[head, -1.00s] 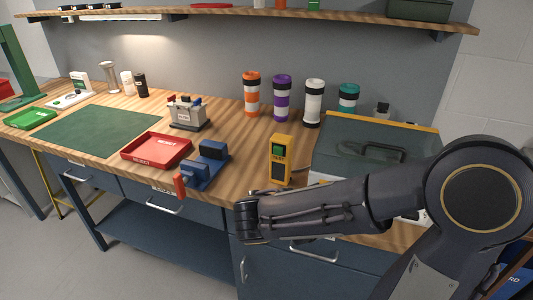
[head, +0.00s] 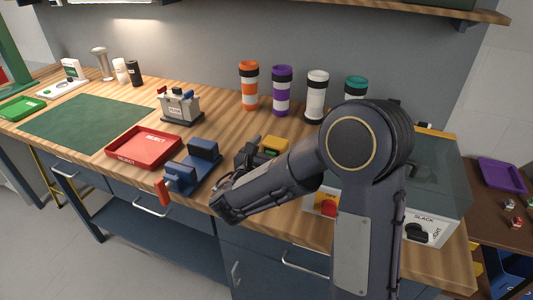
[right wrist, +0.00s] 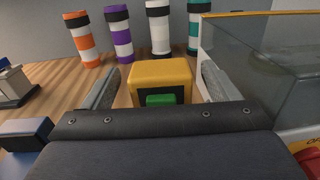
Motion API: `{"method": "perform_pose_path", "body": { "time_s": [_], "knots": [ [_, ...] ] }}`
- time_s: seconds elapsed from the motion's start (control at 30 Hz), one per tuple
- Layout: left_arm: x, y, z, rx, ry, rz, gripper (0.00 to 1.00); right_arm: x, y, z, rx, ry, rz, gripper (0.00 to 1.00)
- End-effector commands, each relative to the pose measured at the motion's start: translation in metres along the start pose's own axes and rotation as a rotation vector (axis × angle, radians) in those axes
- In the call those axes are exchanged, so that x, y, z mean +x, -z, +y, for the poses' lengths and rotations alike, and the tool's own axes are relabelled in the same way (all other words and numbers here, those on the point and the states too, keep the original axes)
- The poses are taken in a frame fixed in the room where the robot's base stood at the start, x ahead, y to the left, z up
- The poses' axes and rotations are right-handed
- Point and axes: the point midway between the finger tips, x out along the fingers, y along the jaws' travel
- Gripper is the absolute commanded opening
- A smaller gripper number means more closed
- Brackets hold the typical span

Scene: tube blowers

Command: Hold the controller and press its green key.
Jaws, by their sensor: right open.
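The yellow controller (head: 275,146) stands on the wooden bench, partly hidden behind my right arm in the head view. In the right wrist view, its yellow body (right wrist: 160,72) shows with a green part (right wrist: 161,99) on its dark front face; its lower part is hidden by my gripper body. My right gripper (right wrist: 160,74) is open, with one finger on each side of the controller and a visible gap at both sides. In the head view, my right gripper (head: 258,151) is at the controller, mostly covered by my arm. My left gripper is not in view.
A blue clamp-like fixture (head: 193,166) and a red reject tray (head: 145,147) are left of the controller. A glass-lidded machine (head: 435,180) stands close on the right. Several banded tubes (head: 282,90) stand behind. A green mat (head: 87,122) lies farther left.

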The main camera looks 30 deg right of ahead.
Motion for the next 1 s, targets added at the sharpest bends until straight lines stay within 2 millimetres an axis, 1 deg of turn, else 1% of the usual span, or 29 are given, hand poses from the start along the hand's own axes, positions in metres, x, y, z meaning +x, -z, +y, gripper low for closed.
{"method": "perform_pose_path", "body": {
  "time_s": [0.03,0.1,0.2,0.47,0.57,0.9,0.93,1.0],
  "knots": [
    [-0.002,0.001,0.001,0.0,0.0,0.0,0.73,0.006,-0.001,-0.001,0.0,0.002,0.0,0.82],
    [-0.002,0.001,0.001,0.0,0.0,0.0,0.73,0.011,0.0,-0.001,-0.001,0.002,0.001,0.82],
    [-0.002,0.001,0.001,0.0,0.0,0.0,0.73,0.016,0.0,0.0,0.0,0.0,0.0,0.82],
    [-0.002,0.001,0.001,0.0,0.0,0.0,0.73,0.017,0.0,0.0,0.0,0.0,0.0,0.82],
    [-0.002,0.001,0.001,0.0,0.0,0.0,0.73,0.017,0.0,0.0,0.0,0.0,0.001,0.7],
    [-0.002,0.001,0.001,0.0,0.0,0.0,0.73,0.017,0.0,0.0,0.001,0.0,0.001,0.26],
    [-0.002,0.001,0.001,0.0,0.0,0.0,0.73,0.017,0.0,0.0,0.001,0.0,0.001,0.52],
    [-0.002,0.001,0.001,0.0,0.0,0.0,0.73,0.017,0.0,0.0,0.001,0.0,0.001,0.43]
  ]
}}
